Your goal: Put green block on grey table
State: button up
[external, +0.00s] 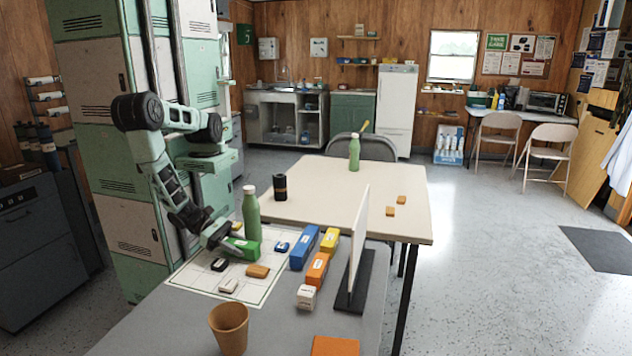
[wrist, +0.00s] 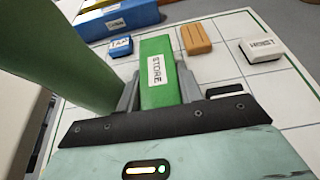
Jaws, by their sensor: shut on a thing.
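The green block (external: 244,248) is a long block with a white label; the wrist view shows it (wrist: 157,90) reading "STORE". My gripper (external: 222,240) is shut on it, with one finger on each side, as the wrist view (wrist: 158,95) shows. The block is at or just above the white gridded sheet (external: 195,279); I cannot tell if it touches. The sheet lies on the grey table (external: 150,328) in the foreground. A green bottle (external: 251,215) stands close beside the block and also shows at left in the wrist view (wrist: 60,45).
Small labelled blocks lie on the sheet, including an orange one (external: 258,271) and a blue one (external: 282,246). Larger blue (external: 304,248) and orange (external: 317,269) blocks stand right of it, near an upright white panel (external: 358,240). A brown cup (external: 229,328) stands in front. A cream table (external: 325,195) adjoins behind.

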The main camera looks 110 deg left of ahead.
jog(key=shift+f, duration=0.2)
jog(key=o, duration=1.1)
jog(key=shift+o, duration=0.2)
jog(key=shift+r, duration=0.1)
jog(key=shift+r, duration=0.25)
jog(key=b+v, duration=0.1)
jog(key=v, duration=1)
jog(key=shift+s+f, duration=0.1)
jog(key=shift+s, duration=0.15)
jog(key=shift+c, duration=0.4)
jog(key=shift+s, duration=0.3)
jog(key=shift+c, duration=0.8)
